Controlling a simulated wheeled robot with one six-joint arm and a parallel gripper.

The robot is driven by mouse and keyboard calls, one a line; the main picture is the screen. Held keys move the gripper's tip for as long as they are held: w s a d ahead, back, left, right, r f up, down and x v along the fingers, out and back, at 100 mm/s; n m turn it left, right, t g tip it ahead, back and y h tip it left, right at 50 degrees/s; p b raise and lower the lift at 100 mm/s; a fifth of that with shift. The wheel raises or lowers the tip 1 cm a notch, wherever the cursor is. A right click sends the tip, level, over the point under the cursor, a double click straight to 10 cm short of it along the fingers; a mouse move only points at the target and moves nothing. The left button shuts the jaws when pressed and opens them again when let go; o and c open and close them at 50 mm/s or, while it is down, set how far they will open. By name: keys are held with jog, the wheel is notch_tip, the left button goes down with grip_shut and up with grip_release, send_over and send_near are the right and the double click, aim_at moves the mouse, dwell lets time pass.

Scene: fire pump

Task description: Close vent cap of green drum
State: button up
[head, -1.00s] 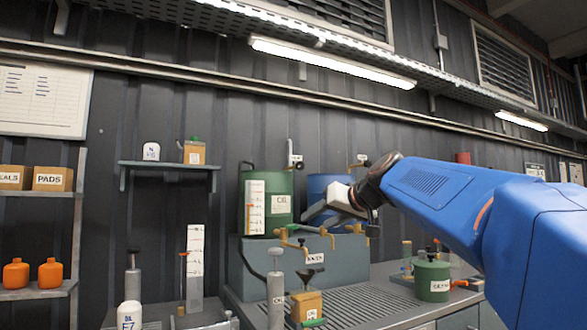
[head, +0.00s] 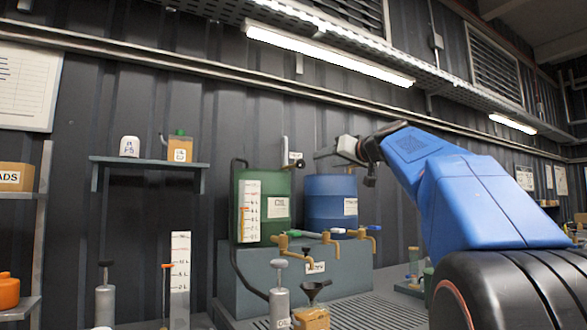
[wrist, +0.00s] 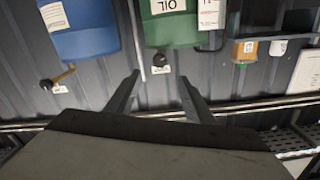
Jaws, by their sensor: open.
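The green drum (head: 252,205), with an oil label, stands on the grey bench unit. Behind its top edge is a small upright fitting with a dark knob (head: 285,167) beside a white tag (head: 295,155); I cannot tell whether this vent cap is open. In the wrist view, which is upside down, the green drum (wrist: 172,30) is at top centre, with a black knob (wrist: 159,59) by its tag. My gripper (head: 318,153) is above the blue drum, right of that fitting, pointing left. Its fingers (wrist: 160,80) are apart and empty in the wrist view.
The blue drum (head: 331,195) stands just right of the green one; its own knob (wrist: 46,84) shows in the wrist view. Brass taps (head: 290,245) project in front. A wall shelf (head: 150,161) with a bottle and a jar is at left.

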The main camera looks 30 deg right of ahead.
aim_at(302, 164)
jog(key=w, duration=1.8)
jog(key=shift+a+r, duration=0.1)
jog(key=shift+a, duration=0.1)
jog(key=c, duration=1)
